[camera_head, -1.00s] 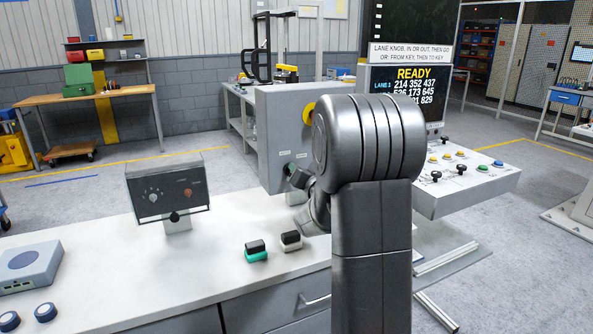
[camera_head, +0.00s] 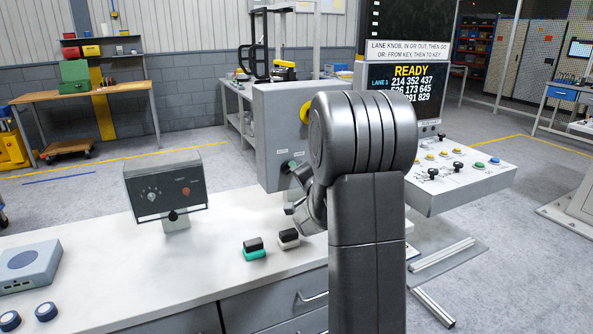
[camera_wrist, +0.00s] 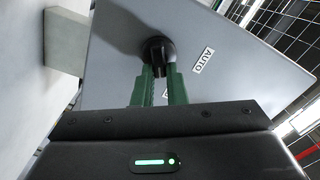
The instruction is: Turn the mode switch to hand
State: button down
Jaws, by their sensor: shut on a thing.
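The mode switch is a round black knob (camera_wrist: 158,50) on the front of a grey control box (camera_head: 272,112). In the wrist view, my gripper (camera_wrist: 160,75) has its two green fingers on either side of the knob's black handle, closed on it. A white label reading AUTO (camera_wrist: 203,60) lies to the right of the knob. A second label (camera_wrist: 166,94) is mostly hidden between the fingers. In the head view, my gripper (camera_head: 292,165) reaches the box's lower right part, and my arm covers much of that side.
A yellow round part (camera_head: 305,112) sits higher on the box, partly behind my arm. A sloped button panel (camera_head: 465,175) is at the right under a READY screen (camera_head: 405,90). A small dial unit (camera_head: 165,187) and two small blocks (camera_head: 255,249) stand on the white bench (camera_head: 110,265).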

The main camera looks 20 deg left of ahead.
jog(key=c, duration=1.5)
grip_release()
jog(key=shift+o, duration=0.2)
jog(key=shift+s+d, duration=0.1)
jog(key=shift+d, duration=0.05)
jog(key=b+v, duration=0.1)
jog(key=v, duration=1.2)
jog(key=shift+s+d, duration=0.15)
jog(key=shift+s, duration=0.05)
jog(key=p+x, duration=0.1)
jog(key=x, duration=1.2)
jog(key=shift+w+a, duration=0.3)
